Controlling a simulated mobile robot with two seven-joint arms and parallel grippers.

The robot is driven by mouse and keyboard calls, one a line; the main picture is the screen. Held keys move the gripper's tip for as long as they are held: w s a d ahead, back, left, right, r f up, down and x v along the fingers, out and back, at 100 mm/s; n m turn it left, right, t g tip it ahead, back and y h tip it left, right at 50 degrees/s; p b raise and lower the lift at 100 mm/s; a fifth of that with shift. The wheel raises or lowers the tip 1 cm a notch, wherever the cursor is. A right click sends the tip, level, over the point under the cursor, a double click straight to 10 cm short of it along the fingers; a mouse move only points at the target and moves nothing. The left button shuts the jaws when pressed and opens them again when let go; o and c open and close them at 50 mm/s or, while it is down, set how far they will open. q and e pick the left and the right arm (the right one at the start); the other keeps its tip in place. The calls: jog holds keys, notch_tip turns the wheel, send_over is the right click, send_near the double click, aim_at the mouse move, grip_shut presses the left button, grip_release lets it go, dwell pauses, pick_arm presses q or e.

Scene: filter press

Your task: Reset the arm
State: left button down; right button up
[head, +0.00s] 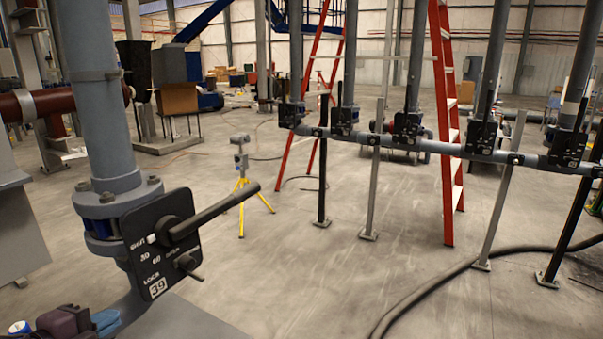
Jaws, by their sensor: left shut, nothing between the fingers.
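My right gripper is not in view. The nearest valve has a black plate (148,262) marked 39, with a dark lever handle (215,212) pointing up and right. The plate is fixed to a thick grey pipe (97,130). The gripper appears apart from the lever.
A grey pipe rail (425,146) with several black valve plates crosses the right side on thin posts. A red ladder (440,120) stands behind it. A yellow tripod (243,185) stands mid-floor. A dark hose (420,292) lies at lower right. The middle floor is mostly clear.

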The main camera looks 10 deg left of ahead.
pick_arm(q)
jog(key=s+d+f+n+g+y, duration=0.2)
jog(key=s+d+f+n+g, duration=0.3)
jog(key=s+f+n, duration=0.4)
jog(key=s+d+f+n+g+y, duration=0.2)
jog(key=s+d+f+n+g, duration=0.3)
jog(key=s+f+n, duration=0.35)
jog(key=w+f+t, duration=0.6)
jog(key=f+t, duration=0.1)
jog(key=f, duration=0.2)
jog(key=shift+w+a+f+t, duration=0.25)
jog(key=shift+f+t, duration=0.1)
jog(key=shift+t, duration=0.05)
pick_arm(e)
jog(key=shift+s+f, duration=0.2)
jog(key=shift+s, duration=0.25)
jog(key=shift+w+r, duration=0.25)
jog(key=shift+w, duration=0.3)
